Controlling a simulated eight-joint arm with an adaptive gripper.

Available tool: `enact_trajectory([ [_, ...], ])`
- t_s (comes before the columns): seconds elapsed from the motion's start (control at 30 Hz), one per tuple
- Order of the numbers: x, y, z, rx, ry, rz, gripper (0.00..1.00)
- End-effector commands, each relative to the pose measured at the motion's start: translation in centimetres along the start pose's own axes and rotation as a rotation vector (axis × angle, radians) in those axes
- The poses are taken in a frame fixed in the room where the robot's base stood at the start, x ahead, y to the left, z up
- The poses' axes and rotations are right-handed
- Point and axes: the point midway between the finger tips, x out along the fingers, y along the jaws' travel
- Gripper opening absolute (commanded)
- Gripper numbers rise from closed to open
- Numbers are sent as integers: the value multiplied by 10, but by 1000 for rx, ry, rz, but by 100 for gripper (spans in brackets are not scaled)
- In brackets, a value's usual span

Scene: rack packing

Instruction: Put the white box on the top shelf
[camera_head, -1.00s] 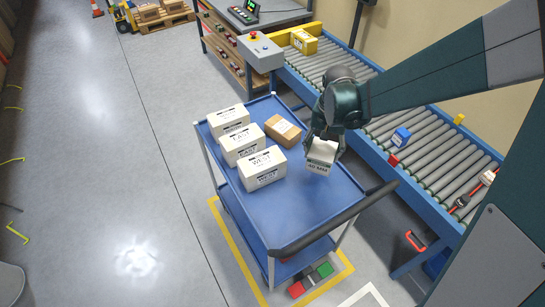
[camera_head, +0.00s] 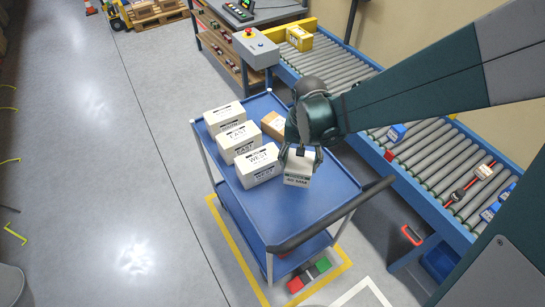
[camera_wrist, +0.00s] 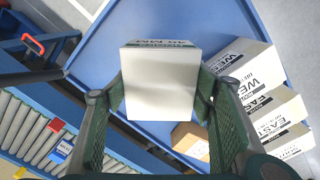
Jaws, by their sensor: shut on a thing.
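A small white box (camera_head: 298,169) with dark print on its side is held in my gripper (camera_head: 301,155) over the blue top of the cart. In the wrist view, the white box (camera_wrist: 160,85) sits between the two green fingers of my gripper (camera_wrist: 160,100), which press on its sides. I cannot tell whether its underside touches the cart top. The cart's top shelf (camera_head: 290,215) is blue and has a clear front part. A lower blue shelf (camera_head: 228,205) shows partly beneath it.
Larger white boxes marked WEST (camera_head: 258,165) and EAST (camera_head: 238,143), and another behind (camera_head: 224,118), line the cart's left side. A brown box (camera_head: 273,124) is partly hidden by my gripper. A roller conveyor (camera_head: 440,160) runs along the right. A dark handle (camera_head: 330,218) edges the cart's front.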

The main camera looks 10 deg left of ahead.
Motion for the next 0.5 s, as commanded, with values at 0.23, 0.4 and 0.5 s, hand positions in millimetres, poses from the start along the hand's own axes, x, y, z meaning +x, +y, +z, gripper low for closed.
enact_trajectory([
  [0.23, 14, 0, 0, 0, 0, 0, 37],
  [0.4, 35, 0, 0, 0, 0, 0, 37],
  [0.5, 46, 0, -1, 0, 0, 0, 37],
])
